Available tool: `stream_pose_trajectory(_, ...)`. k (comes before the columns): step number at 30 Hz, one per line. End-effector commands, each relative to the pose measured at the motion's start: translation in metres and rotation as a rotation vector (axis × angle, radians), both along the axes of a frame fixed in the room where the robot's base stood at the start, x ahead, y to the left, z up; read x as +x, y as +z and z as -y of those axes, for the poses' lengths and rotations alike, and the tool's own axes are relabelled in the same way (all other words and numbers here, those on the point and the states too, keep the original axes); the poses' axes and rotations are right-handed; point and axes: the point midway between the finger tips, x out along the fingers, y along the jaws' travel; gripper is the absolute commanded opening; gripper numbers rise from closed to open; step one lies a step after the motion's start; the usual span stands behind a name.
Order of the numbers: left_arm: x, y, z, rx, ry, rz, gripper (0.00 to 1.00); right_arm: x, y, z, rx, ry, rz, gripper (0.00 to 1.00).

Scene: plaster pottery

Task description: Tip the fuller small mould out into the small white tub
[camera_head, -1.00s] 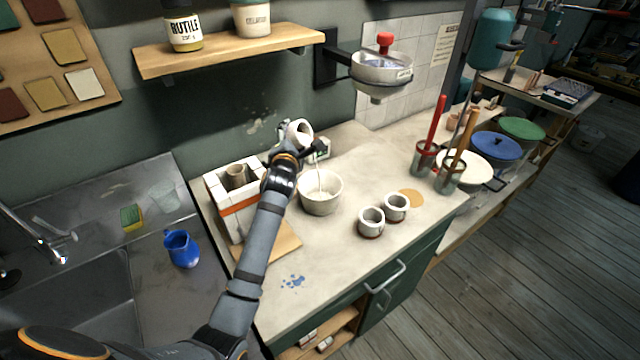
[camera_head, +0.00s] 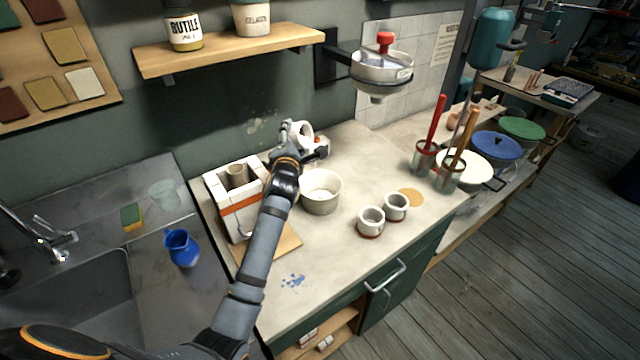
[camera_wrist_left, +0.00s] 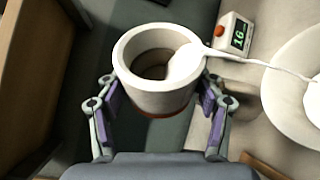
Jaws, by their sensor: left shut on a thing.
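My left gripper (camera_head: 298,147) is shut on a small white mould (camera_head: 301,131), with a finger on each side of it in the left wrist view (camera_wrist_left: 158,92). The mould is tilted, and pale liquid lies at the right side of its mouth. A thin white stream runs from its rim toward the small white tub (camera_head: 320,203), whose edge shows at right in the wrist view (camera_wrist_left: 283,78). The tub stands upright on the counter and has white liquid inside. Two more small moulds, one nearer (camera_head: 371,222) and one farther (camera_head: 396,208), stand upright to its right. My right gripper is out of view.
A brick-walled box (camera_head: 238,207) stands left of the tub. A small timer with a red button (camera_wrist_left: 233,34) is behind it. A funnel (camera_head: 381,72) overhangs the back. A blue jug (camera_head: 182,248) is by the sink. The counter's front is mostly clear.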

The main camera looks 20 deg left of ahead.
Motion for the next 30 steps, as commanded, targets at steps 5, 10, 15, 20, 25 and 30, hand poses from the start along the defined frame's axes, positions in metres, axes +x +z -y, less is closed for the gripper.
stream_pose_trajectory(5, 0.0, -0.001, 0.001, 0.048, -0.001, 0.009, 0.21, 0.0, 0.0, 0.0, 0.0, 0.0, 0.0, 0.4)
stream_pose_trajectory(10, 0.0, -0.003, 0.001, 0.066, -0.001, 0.011, 0.21, 0.0, -0.001, 0.0, 0.0, 0.0, 0.0, 0.4)
stream_pose_trajectory(15, 0.0, -0.004, 0.004, 0.086, -0.001, 0.014, 0.21, 0.0, -0.001, 0.0, 0.0, 0.0, 0.0, 0.4)
stream_pose_trajectory(20, -0.001, -0.007, 0.008, 0.121, -0.001, 0.017, 0.21, 0.0, -0.002, 0.001, -0.001, 0.0, 0.0, 0.4)
stream_pose_trajectory(25, -0.002, -0.012, 0.017, 0.193, 0.0, 0.027, 0.21, 0.0, -0.004, 0.001, -0.001, 0.001, 0.0, 0.4)
stream_pose_trajectory(30, -0.002, -0.011, 0.02, 0.242, 0.0, 0.036, 0.21, 0.0, -0.01, 0.001, -0.002, 0.001, 0.0, 0.4)
